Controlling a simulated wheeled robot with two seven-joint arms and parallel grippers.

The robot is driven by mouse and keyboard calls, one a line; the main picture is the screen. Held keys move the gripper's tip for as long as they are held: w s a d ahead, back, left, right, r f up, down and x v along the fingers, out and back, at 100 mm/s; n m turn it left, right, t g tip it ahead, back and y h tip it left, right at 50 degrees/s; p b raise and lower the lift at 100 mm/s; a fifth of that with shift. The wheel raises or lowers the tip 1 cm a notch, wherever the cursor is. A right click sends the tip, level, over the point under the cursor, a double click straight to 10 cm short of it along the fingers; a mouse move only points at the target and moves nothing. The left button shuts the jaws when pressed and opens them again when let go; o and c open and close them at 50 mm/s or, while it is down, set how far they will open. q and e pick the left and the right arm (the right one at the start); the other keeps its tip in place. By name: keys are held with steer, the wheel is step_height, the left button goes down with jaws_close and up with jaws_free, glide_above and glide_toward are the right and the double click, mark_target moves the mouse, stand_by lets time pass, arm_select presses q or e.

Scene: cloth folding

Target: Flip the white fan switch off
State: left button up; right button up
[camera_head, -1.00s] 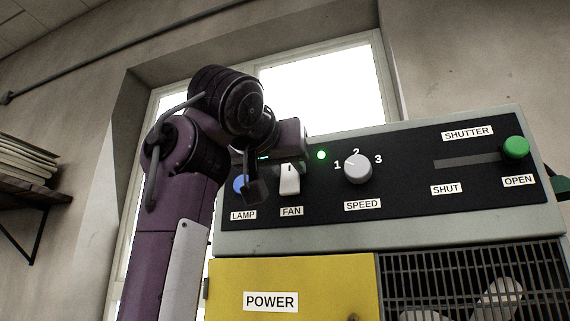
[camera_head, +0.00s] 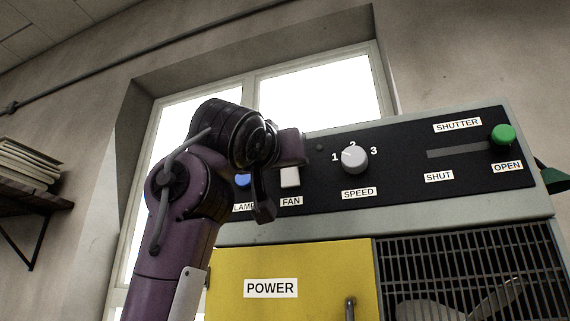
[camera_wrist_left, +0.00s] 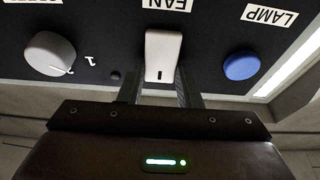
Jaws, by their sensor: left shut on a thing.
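The white fan switch (camera_head: 290,177) is a small rocker above the FAN label on the black panel (camera_head: 400,190). My left gripper is in front of it and covers part of it in the head view. In the left wrist view the fan switch (camera_wrist_left: 164,50) stands between the two fingers of my left gripper (camera_wrist_left: 162,78), which are shut on it. A small indicator (camera_head: 320,148) up and right of the switch is dark. My right gripper is not in view.
A blue lamp button (camera_head: 243,181) is left of the switch, and a grey speed knob (camera_head: 355,159) is right of it. A green shutter knob (camera_head: 502,134) is at the slot's OPEN end. A yellow POWER door (camera_head: 225,270) and a grille (camera_head: 450,270) lie below.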

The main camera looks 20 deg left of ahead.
arm_select(q)
steer(key=o, duration=1)
steer(key=shift+s, duration=0.1)
steer(key=b+v, duration=0.4)
steer(key=v, duration=0.3)
steer(key=shift+s+f+b, duration=0.1)
steer(key=shift+s+b, duration=0.3)
